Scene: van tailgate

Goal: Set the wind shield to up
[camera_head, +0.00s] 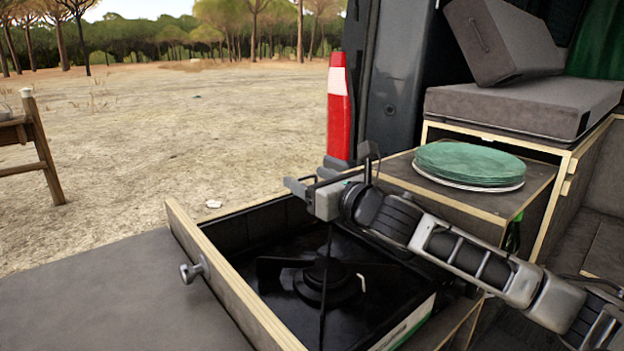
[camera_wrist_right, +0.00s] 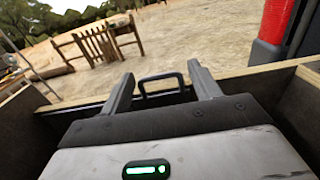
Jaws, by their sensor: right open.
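The black gas stove (camera_head: 325,287) with its burner sits in a pulled-out wooden drawer. A dark panel (camera_head: 262,226) along the stove's far side looks like the wind shield; the arm partly hides it, and I cannot tell its exact angle. My right gripper (camera_head: 306,184) is above the far edge of the drawer. In the right wrist view its two fingers (camera_wrist_right: 160,84) are apart, with a black loop-shaped handle (camera_wrist_right: 161,77) showing between their tips. Contact with the handle cannot be made out, and nothing is gripped. My left gripper is out of view.
The drawer's pale wooden front edge (camera_head: 232,272) carries a metal knob (camera_head: 193,270). Green plates (camera_head: 470,163) sit on the cabinet at right. The van's red tail light (camera_head: 340,118) stands just behind the gripper. Open ground lies beyond, with wooden furniture (camera_head: 33,140) at left.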

